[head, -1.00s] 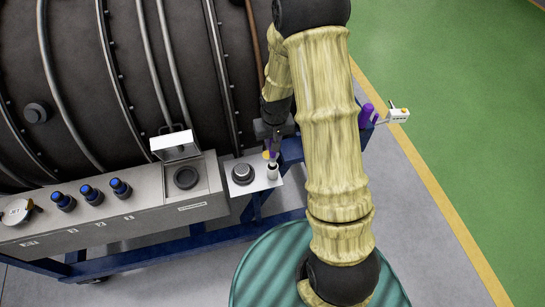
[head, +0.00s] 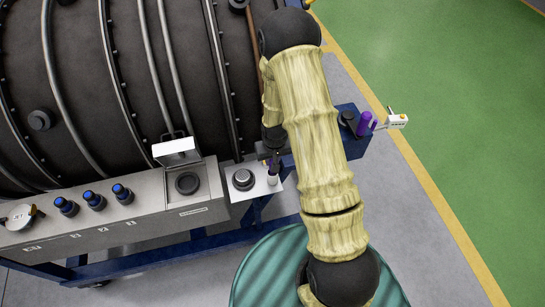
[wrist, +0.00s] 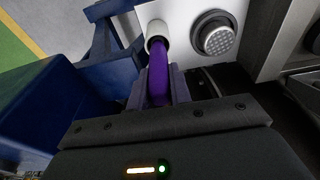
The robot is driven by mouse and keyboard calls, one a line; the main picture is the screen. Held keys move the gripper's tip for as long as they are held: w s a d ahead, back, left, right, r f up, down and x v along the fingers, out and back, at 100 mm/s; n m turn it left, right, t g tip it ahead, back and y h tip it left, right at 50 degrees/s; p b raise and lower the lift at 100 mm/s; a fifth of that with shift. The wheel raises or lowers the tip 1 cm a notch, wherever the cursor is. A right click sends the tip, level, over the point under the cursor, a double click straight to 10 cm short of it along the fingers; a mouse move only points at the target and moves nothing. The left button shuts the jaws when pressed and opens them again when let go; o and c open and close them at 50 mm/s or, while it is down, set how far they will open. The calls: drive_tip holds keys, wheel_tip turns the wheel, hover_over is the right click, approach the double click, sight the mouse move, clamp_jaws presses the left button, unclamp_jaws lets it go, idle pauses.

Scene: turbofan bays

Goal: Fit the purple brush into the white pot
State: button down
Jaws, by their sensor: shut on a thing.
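The purple brush (wrist: 158,78) is between the fingers of my gripper (wrist: 158,92), which is shut on it, in the wrist view. Its far end meets the dark mouth of the white pot (wrist: 155,27); how deep it sits inside I cannot tell. In the head view the white pot (head: 272,179) stands at the right end of the pale shelf beside the grey console. My gripper (head: 273,163) is right above the pot there, small and partly dark against the engine. The brush is mostly hidden in that view.
A round dark knob (head: 243,179) sits just left of the pot. The console (head: 120,215) carries blue-topped knobs and an open-lidded box. The dark ribbed engine (head: 130,80) stands behind.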

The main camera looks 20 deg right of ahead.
drive_tip(key=shift+f, duration=0.2)
drive_tip(key=c, duration=1.3)
unclamp_jaws()
drive_tip(key=shift+r, duration=0.3)
drive_tip(key=shift+r, duration=0.35)
drive_tip(key=r+b, duration=0.1)
drive_tip(key=r, duration=0.2)
drive_tip(key=s+r+b, duration=0.1)
drive_tip(key=r, duration=0.3)
drive_tip(key=s+r+b, duration=0.1)
drive_tip(key=r, duration=0.3)
